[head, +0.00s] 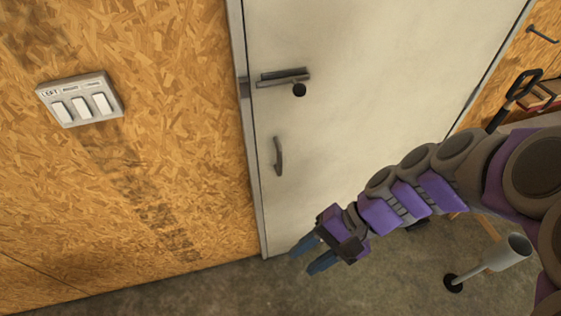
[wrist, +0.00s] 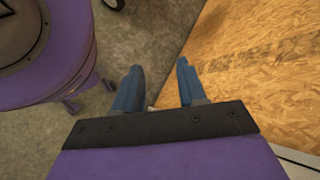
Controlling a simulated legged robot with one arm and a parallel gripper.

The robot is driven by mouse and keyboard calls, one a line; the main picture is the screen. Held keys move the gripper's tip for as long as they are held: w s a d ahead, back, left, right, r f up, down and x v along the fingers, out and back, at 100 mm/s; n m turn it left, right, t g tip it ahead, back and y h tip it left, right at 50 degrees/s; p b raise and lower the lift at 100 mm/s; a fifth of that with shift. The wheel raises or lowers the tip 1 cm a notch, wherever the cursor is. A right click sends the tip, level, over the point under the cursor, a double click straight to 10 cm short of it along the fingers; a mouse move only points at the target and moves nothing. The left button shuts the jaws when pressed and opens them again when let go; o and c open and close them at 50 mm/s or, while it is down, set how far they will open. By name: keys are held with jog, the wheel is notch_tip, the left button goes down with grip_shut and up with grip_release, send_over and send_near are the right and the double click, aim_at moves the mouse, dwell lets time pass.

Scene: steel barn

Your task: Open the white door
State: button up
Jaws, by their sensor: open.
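The white door (head: 360,75) stands shut in its frame in the head view. A dark lever or latch (head: 284,77) with a round knob below it sits near the door's left edge. A curved grey pull handle (head: 279,156) is lower down on the same edge. My gripper (head: 312,258) is open and empty, low in front of the door's bottom left part, below the pull handle and apart from it. In the wrist view its two blue fingers (wrist: 157,88) are spread, with concrete floor and chipboard wall beyond them.
A chipboard wall (head: 150,190) with a light switch panel (head: 81,99) is left of the door. A dark-handled tool (head: 516,95) is right of the door.

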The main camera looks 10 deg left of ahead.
jog(key=w+a+f+m+y, duration=0.2)
jog(key=w+a+m+y, duration=0.3)
jog(key=w, duration=0.3)
jog(key=m+t+y+b, duration=0.3)
jog(key=m+t+y, duration=0.1)
jog(key=m+t, duration=1.05)
send_near(280, 162)
jog(key=shift+m+g, duration=0.75)
jog(key=b+x, duration=0.1)
jog(key=x, duration=0.2)
jog(key=b+x, duration=0.1)
jog(key=x, duration=0.3)
jog(key=w+b+x, duration=0.1)
jog(key=x, duration=0.2)
jog(key=shift+w+f+b, duration=0.25)
jog(key=shift+f+b, duration=0.05)
jog(key=shift+f, duration=0.05)
jog(key=shift+c, duration=0.2)
grip_shut()
